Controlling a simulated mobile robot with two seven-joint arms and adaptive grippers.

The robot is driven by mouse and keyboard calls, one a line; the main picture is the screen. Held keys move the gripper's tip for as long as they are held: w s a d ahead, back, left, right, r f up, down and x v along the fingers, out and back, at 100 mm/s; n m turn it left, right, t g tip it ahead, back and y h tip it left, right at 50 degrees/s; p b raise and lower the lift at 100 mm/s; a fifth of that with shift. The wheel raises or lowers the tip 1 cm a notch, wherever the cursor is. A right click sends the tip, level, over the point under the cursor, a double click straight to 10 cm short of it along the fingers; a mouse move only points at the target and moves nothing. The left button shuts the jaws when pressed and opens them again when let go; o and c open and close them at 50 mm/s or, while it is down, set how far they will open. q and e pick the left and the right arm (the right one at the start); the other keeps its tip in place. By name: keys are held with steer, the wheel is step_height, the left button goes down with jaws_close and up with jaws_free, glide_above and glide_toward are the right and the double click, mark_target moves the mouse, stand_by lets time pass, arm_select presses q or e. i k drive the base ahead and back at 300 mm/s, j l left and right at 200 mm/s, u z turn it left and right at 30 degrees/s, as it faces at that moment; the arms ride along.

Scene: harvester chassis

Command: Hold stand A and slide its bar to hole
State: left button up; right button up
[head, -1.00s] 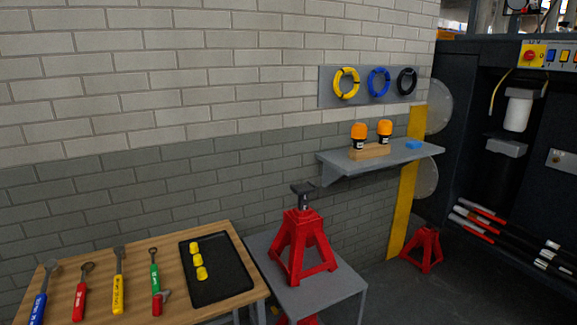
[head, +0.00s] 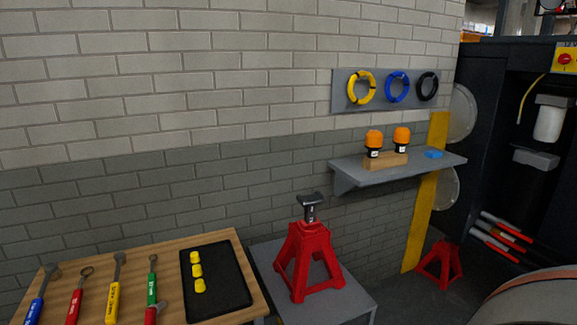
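A red jack stand (head: 307,262) stands upright on a small grey table (head: 264,262). Its dark bar (head: 309,209) with a saddle-shaped top sticks up out of the red frame; holes in the bar are too small to make out. A second red stand (head: 440,265) sits on the floor to the right, near the yellow post. No letter marking either stand is readable. Neither of my grippers shows in the head view.
A wooden table (head: 141,261) at the left holds several hand tools and a black tray (head: 229,291) with yellow pieces. A grey wall shelf (head: 359,177) with two orange-capped items (head: 374,140) is behind the stand. A rounded grey and orange shape (head: 535,301) fills the lower right corner.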

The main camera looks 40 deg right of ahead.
mark_target(309, 201)
steer(key=l+u, duration=0.3)
steer(key=l, duration=0.15)
steer(key=l+u, duration=0.25)
steer(key=l, duration=0.2)
steer(key=l+u, duration=0.1)
steer(key=l, duration=0.25)
steer(key=k+l+u, duration=0.15)
steer(key=l, duration=0.15)
steer(key=l+u, duration=0.1)
steer(key=l, duration=0.2)
steer(key=k+l, duration=0.1)
steer(key=l, duration=0.3)
steer(key=k+l+u, duration=0.1)
steer(key=l, duration=0.3)
steer(key=k+l, duration=0.15)
steer(key=l, duration=0.2)
steer(key=k+l, duration=0.1)
steer(key=l, duration=0.3)
steer(key=k+l+u, duration=0.1)
steer(key=l, duration=0.3)
